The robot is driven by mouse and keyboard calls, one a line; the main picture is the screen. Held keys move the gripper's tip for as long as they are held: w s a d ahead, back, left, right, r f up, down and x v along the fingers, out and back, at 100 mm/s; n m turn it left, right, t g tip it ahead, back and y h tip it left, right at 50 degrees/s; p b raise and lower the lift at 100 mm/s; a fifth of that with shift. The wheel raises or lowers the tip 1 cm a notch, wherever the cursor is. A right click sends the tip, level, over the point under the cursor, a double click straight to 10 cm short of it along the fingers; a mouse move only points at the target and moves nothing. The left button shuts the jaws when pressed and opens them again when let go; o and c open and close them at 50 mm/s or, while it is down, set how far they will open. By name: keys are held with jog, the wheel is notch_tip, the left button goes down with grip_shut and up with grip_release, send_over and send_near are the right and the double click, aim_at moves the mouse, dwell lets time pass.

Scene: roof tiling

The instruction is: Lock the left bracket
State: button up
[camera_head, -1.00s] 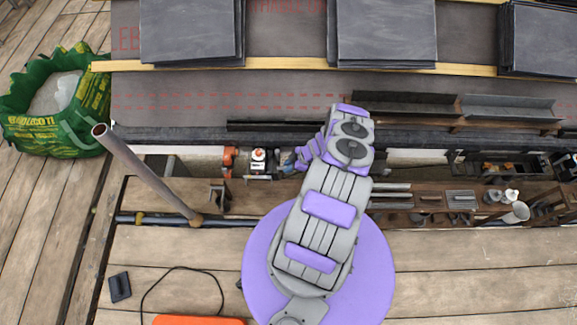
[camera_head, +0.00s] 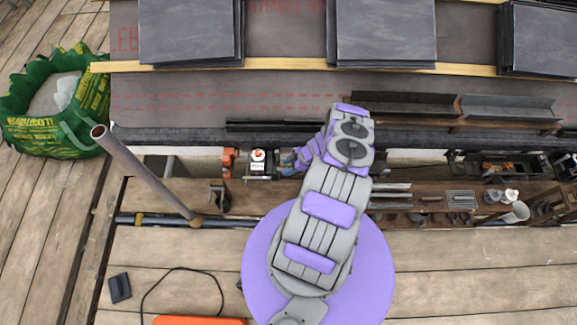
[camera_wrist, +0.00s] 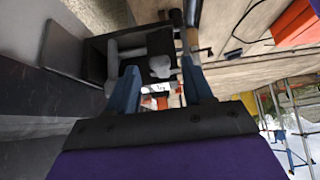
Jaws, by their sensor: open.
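My gripper (camera_head: 303,157) reaches past the near plank to the gap along the roof's lower edge. In the wrist view its two blue fingers (camera_wrist: 163,88) are apart, with no object clearly held. Ahead of them is a dark bracket-like fixture (camera_wrist: 98,58) with grey bars and a pale rounded knob (camera_wrist: 160,67). I cannot tell for sure that this is the left bracket, or whether it is locked. In the head view, a small white-and-red device (camera_head: 258,161) and an orange part (camera_head: 228,160) stand left of my gripper. My arm hides what lies beneath it.
A grey pole (camera_head: 145,175) leans at the left. A green bag (camera_head: 55,110) stands behind it. Dark gutter pieces (camera_head: 400,103) lie at the right, above a tool-covered shelf (camera_head: 430,200). Slate stacks (camera_head: 380,32) lie on the roof. The lower deck is mostly clear.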

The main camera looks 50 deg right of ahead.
jog(key=p+v, duration=0.5)
jog(key=v, duration=1.2)
jog(key=shift+d, duration=0.1)
